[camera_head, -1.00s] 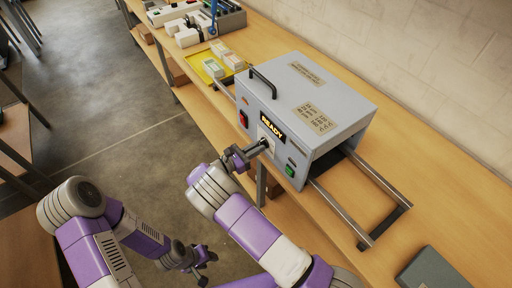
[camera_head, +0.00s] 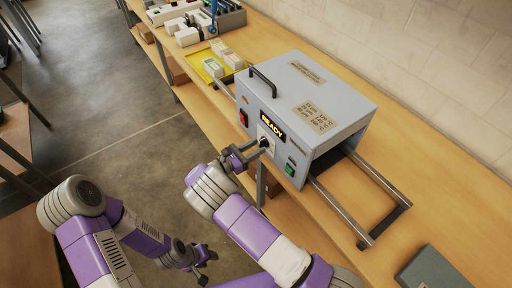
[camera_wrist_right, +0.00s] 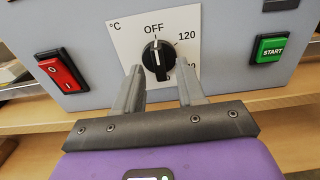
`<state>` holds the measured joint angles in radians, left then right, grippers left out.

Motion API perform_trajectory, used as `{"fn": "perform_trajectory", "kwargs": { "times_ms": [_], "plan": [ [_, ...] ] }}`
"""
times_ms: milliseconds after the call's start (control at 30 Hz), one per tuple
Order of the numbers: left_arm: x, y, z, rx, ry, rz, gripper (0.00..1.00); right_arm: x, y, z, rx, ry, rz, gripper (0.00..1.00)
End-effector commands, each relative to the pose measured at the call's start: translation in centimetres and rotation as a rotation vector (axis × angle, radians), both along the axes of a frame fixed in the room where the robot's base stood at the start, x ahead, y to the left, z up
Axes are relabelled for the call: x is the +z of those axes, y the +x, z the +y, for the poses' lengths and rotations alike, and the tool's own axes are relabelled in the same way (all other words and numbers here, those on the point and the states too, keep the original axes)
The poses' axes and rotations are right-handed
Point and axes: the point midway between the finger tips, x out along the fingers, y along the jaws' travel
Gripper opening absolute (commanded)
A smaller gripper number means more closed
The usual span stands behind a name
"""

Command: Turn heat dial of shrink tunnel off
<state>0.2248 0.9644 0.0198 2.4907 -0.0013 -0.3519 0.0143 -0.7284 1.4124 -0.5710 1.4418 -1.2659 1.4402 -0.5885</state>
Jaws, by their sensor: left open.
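The shrink tunnel (camera_head: 315,95) is a grey box on the bench, its lit display reading READY. Its black heat dial (camera_wrist_right: 157,58) sits on a white plate marked OFF, 120 and °C; it also shows in the head view (camera_head: 263,142). The dial's white mark points up towards OFF. My right gripper (camera_wrist_right: 160,80) is open in front of the dial, its fingertips on either side of the dial's lower part, with visible gaps. It also shows in the head view (camera_head: 254,153). My left gripper (camera_head: 206,257) hangs low, open and empty, away from the tunnel.
A red rocker switch (camera_wrist_right: 60,72) is left of the dial and a green START button (camera_wrist_right: 269,48) is right of it. Metal rails (camera_head: 375,180) extend from the tunnel's right end. A yellow tray (camera_head: 208,70) with small boxes stands beyond its other end.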

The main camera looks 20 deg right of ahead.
Motion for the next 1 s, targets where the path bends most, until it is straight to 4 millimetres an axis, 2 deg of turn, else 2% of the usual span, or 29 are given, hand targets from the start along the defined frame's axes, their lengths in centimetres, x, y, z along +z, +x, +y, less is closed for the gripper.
{"fn": "perform_trajectory", "kwargs": {
  "times_ms": [200,400,1000],
  "plan": [
    [-0.3,0.0,0.0,0.000,0.000,0.000,0.43,-0.1,-1.2,3.7,0.004,0.000,0.000,0.39],
    [-0.5,0.0,0.0,0.000,0.000,0.000,0.43,-0.1,-2.1,5.9,0.002,0.000,0.001,0.39],
    [-0.5,0.0,0.0,0.000,0.000,0.000,0.43,0.0,-2.3,6.3,0.000,0.000,0.002,0.39]
  ]
}}
